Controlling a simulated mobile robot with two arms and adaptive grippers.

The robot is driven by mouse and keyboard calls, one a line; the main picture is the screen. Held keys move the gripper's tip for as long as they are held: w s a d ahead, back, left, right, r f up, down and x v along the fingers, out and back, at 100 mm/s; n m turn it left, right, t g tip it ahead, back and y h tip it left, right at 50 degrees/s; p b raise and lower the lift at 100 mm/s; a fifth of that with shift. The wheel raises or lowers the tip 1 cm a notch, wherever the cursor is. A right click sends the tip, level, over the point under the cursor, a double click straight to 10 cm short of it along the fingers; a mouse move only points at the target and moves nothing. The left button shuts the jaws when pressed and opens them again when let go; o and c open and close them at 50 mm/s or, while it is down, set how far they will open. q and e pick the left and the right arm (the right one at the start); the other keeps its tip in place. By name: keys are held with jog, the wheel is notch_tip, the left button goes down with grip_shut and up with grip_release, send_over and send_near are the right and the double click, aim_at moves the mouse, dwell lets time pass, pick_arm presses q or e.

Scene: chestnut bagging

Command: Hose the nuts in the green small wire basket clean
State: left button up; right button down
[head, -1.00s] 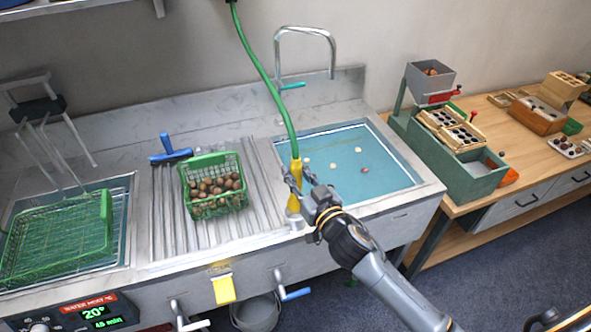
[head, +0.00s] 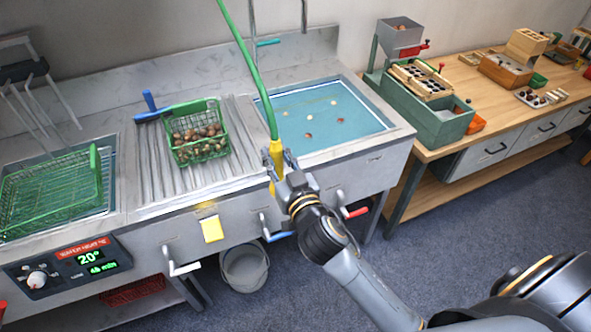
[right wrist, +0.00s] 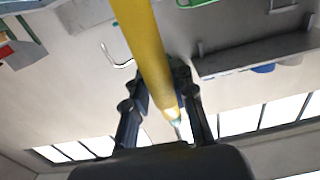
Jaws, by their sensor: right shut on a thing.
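The small green wire basket (head: 201,152) full of brown nuts (head: 199,136) stands on the ribbed drainboard between two sinks. My right gripper (head: 279,168) is shut on the yellow spray nozzle (head: 275,154) of the green hose (head: 257,80), to the right of the basket and in front of the right sink's edge. In the right wrist view the yellow nozzle (right wrist: 148,50) runs between the two fingers. I see no water coming out of it. My left gripper is not in view.
The right sink (head: 330,112) holds water with several floating pieces. A large green wire basket (head: 50,195) sits in the left sink. A grey bucket (head: 245,266) stands below. A wooden bench (head: 470,135) with tools is at right.

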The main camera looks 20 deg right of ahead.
jog(key=w+a+r+n+y, duration=0.1)
jog(key=w+a+r, duration=0.4)
jog(key=w, duration=0.4)
jog(key=w+a+r+y, duration=0.1)
jog(key=w+a+r, duration=0.4)
jog(key=w, duration=0.3)
jog(key=w+a+r+n+y, duration=0.1)
jog(key=w+a+r, duration=0.4)
jog(key=w, duration=0.4)
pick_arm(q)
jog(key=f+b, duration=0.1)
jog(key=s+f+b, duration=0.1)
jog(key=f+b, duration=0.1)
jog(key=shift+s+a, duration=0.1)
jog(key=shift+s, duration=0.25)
pick_arm(e)
notch_tip(320, 180, down, 4)
jog(key=shift+s+d+f, duration=0.1)
jog(key=shift+s+f, duration=0.05)
jog(key=shift+f, duration=0.05)
jog(key=c, duration=1.6)
grip_release()
jog(key=shift+c, duration=0.2)
grip_shut()
